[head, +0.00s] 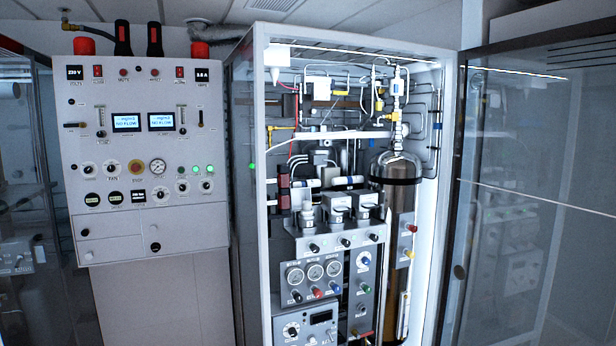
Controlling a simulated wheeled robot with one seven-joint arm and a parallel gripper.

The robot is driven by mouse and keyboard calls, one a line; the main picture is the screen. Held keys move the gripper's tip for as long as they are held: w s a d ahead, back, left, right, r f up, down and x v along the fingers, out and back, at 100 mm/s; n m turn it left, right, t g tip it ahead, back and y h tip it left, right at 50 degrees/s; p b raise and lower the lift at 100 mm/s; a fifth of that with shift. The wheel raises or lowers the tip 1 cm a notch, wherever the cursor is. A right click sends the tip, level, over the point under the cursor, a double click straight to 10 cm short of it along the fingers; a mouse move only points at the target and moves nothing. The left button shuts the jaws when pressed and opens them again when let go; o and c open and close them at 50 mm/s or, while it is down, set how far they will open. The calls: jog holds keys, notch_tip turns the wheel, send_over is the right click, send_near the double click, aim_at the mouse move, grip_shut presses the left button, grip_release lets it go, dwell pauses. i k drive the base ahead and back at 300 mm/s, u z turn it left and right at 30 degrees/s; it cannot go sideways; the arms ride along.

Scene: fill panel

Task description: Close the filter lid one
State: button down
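An open white cabinet (252,150) stands in the middle of the head view, full of pipes and valves. My gripper is not in view.
The cabinet's dark glass door (540,180) is swung open to the right. A tall gas cylinder (400,220) stands inside at the right. A gauge panel (315,275) is low in front. A grey control panel (145,150) stands at left.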

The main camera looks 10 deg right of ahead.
aim_at(299, 195)
jog(key=z, duration=0.1)
jog(key=i, duration=1.5)
jog(key=u, duration=0.2)
